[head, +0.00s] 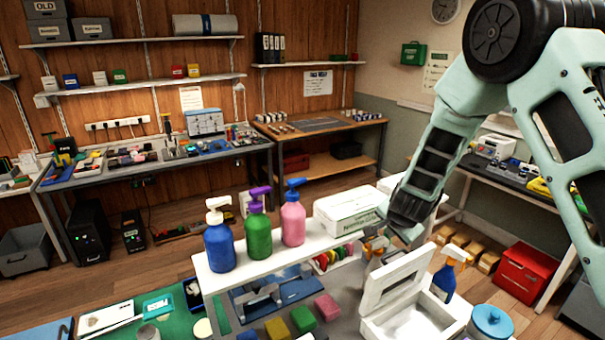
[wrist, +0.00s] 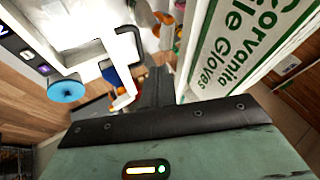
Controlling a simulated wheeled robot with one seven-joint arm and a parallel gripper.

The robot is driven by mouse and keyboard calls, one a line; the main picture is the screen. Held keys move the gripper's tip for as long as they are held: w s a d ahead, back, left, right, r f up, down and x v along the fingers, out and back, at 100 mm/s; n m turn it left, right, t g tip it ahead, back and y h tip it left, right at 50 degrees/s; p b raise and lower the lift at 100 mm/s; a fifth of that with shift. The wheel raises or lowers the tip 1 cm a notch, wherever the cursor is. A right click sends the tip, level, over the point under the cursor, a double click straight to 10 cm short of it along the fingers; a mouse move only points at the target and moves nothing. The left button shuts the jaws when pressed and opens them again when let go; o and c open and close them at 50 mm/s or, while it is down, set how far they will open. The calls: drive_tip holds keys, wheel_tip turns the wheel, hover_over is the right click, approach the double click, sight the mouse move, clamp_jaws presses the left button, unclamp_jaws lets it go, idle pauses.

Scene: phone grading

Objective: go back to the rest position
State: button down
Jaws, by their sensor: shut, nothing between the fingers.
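My gripper (head: 408,230) hangs at the end of my pale green arm, low over the bench at the right of the head view. It is just right of the white glove carton (head: 348,212) and above and behind the open white box (head: 372,290). In the wrist view my gripper (wrist: 157,82) shows as dark fingers shut together with nothing held. The glove carton (wrist: 245,45) fills the upper right there, close beside the fingers. Whether they touch it I cannot tell. The fingertips are hard to make out in the head view.
Blue (head: 219,240), green (head: 257,232) and pink (head: 293,222) pump bottles stand on the white shelf left of the carton. A blue spray bottle (head: 446,275) and a blue-lidded tub (head: 491,322) stand near the open box. Space above the bottles and carton is clear.

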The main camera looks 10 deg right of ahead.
drive_tip(key=s+a+n+g+y+b, duration=0.1)
drive_tip(key=s+a+n+y+b, duration=0.3)
drive_tip(key=s+a, duration=0.45)
drive_tip(key=s+a+n+g+y+b, duration=0.15)
drive_tip(key=s+a+n+b, duration=0.35)
drive_tip(key=a, duration=0.6)
drive_tip(key=s+f+n+g+h+b, duration=0.2)
drive_tip(key=s+n, duration=0.9)
drive_tip(key=s, duration=1.3)
drive_tip(key=g+b, duration=0.2)
drive_tip(key=b, duration=0.2)
drive_tip(key=shift+s+a+n, duration=0.15)
drive_tip(key=shift+a+n, duration=0.15)
drive_tip(key=shift+a, duration=0.1)
drive_tip(key=shift+h, duration=0.25)
